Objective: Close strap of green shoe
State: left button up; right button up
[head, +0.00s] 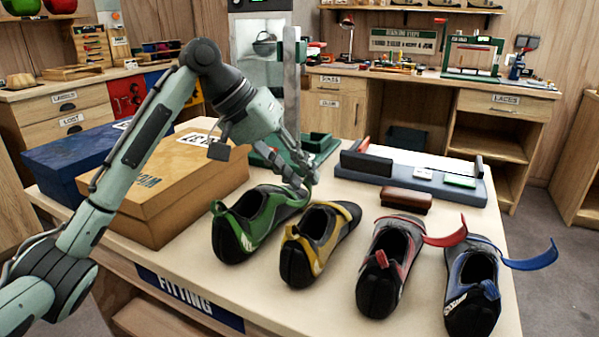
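The green shoe (232,236) stands on the table at the left end of a row of shoes, its heel toward me. My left gripper (299,184) points down at the right, far side of this shoe, close above it. A green strip, apparently its strap (314,176), rises beside the fingertips. The fingers overlap the strip in the picture, so I cannot tell whether they grip it or only touch it. My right gripper is not in view.
A yellow shoe (295,268) stands just right of the green one. The red shoe (373,289) and blue shoe (462,309) have straps sticking out rightward. A brown brush-like block (405,200) and grey tray (462,191) lie behind.

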pick_arm(q)
jog(key=shift+d+f, duration=0.1)
jog(key=shift+f, duration=0.05)
grip_shut()
dwell(0.4)
jog(key=shift+w+a+r+n+g+h, duration=0.1)
jog(key=shift+w+a+n+g+h, duration=0.25)
jog(key=shift+a+h, duration=0.6)
jog(key=shift+w+a+r+n+g+h, duration=0.15)
jog(key=shift+w+a+n+g+h, duration=0.2)
jog(key=shift+a+h, duration=0.65)
jog(key=shift+w+a+r+n+g+h, duration=0.1)
jog(key=shift+w+a+n+g+h, duration=0.2)
jog(key=shift+a+h, duration=0.65)
jog(key=shift+w+d+h, duration=0.1)
jog(key=shift+d+h, duration=0.2)
